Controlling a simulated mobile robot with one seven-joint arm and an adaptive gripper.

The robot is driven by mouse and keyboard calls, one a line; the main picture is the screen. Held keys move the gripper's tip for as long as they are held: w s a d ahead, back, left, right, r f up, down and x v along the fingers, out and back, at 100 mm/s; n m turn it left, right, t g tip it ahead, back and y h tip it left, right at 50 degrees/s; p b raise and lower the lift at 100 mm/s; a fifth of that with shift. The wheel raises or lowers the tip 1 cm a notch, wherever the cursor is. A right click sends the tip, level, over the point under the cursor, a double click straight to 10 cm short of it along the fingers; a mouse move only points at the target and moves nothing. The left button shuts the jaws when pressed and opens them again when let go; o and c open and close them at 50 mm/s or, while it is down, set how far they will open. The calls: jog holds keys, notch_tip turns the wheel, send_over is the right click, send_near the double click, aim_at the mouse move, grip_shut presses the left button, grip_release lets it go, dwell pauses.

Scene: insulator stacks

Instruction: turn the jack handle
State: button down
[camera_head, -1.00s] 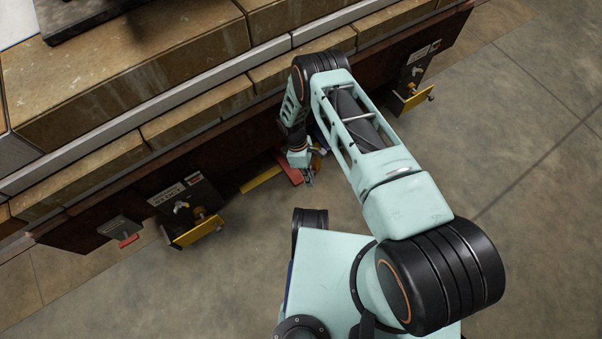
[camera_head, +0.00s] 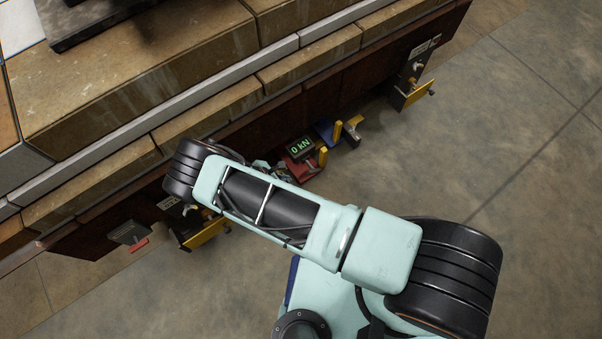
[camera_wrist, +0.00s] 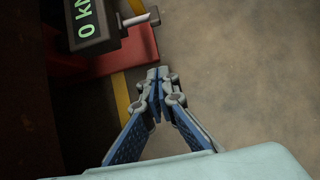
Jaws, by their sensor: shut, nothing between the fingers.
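In the head view a red jack-like unit (camera_head: 300,170) sits low at the wall's foot, with a dark display (camera_head: 300,147) reading "0 kN" and an upright yellow piece (camera_head: 323,156) at its right. In the wrist view the display (camera_wrist: 88,22) and red base (camera_wrist: 132,52) are at top left, with a short grey rod (camera_wrist: 140,19) pointing right. I cannot tell for sure which part is the jack handle. My gripper (camera_wrist: 158,78) is shut and empty, its tips just below and right of the red base, apart from the rod. In the head view my arm mostly hides it.
A blue unit (camera_head: 325,130) with a yellow upright stands right of the red one. Yellow brackets (camera_head: 205,233) (camera_head: 413,96) and a small red lever (camera_head: 139,245) stick out along the brown wall. A yellow floor strip (camera_wrist: 122,95) runs beside the gripper. Floor at right is clear.

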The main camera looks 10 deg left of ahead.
aim_at(310, 166)
jog(key=b+x, duration=0.4)
jog(key=x, duration=0.6)
jog(key=shift+w+d+f, duration=0.1)
jog(key=shift+f, duration=0.25)
jog(key=r, duration=0.1)
jog(key=w+d+r, duration=0.1)
jog(key=r, duration=0.2)
jog(key=shift+w+d, duration=0.2)
jog(key=shift+w, duration=0.2)
jog(key=shift+r, duration=0.1)
jog(key=shift+w+g+y+p, duration=0.1)
jog(key=shift+g+y+p, duration=0.2)
jog(key=shift+p, duration=0.1)
